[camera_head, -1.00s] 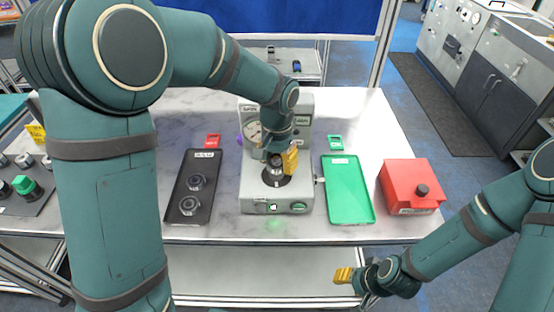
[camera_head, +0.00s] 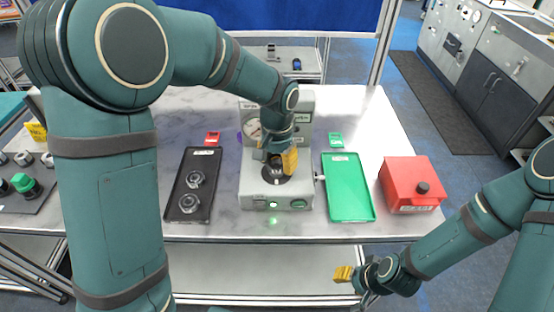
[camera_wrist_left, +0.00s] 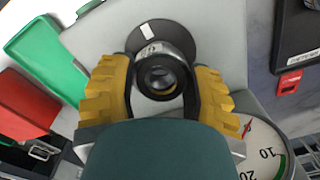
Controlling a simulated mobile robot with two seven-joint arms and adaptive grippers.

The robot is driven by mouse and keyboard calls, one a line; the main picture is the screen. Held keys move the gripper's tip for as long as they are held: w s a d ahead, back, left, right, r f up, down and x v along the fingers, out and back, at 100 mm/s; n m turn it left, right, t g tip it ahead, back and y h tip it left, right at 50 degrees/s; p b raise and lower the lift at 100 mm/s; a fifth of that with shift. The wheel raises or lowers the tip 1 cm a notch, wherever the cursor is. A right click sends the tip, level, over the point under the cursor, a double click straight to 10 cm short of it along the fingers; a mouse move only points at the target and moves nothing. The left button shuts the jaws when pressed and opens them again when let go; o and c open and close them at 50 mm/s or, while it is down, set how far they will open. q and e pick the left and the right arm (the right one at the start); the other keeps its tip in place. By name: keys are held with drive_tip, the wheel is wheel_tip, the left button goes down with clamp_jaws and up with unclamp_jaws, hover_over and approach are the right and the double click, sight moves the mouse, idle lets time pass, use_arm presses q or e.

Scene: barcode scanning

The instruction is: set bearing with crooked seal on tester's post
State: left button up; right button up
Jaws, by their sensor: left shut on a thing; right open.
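My left gripper (camera_head: 278,160) is over the tester (camera_head: 254,190), with yellow fingertips. In the left wrist view the left gripper (camera_wrist_left: 160,85) is shut on a round bearing (camera_wrist_left: 160,72), one finger on each side. The bearing is right over the tester's dark round plate (camera_wrist_left: 158,38); I cannot tell whether it is seated on the post, which is hidden. Its seal is too small to judge. Two other bearings, the upper (camera_head: 196,179) and the lower (camera_head: 189,203), lie in the black tray (camera_head: 178,190). My right gripper (camera_head: 343,274) is open and empty, off the table's front.
A green tray (camera_head: 348,190) lies right of the tester, with a red box (camera_head: 409,185) having a black knob farther right. A red tag (camera_head: 212,138) and a green tag (camera_head: 336,140) stand behind the trays. A board with a green button (camera_head: 22,184) is at far left.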

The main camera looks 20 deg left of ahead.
use_arm(q)
drive_tip(key=shift+f, duration=0.6)
idle(0.3)
drive_tip(key=o, duration=1.6)
drive_tip(key=shift+r, duration=0.1)
wheel_tip(320, 180, up, 5)
drive_tip(key=p, duration=0.4)
drive_tip(key=shift+r, duration=0.2)
drive_tip(key=shift+r+p, duration=0.8)
drive_tip(key=shift+r, duration=0.2)
drive_tip(key=shift+f, duration=0.1)
drive_tip(key=shift+s, duration=0.1)
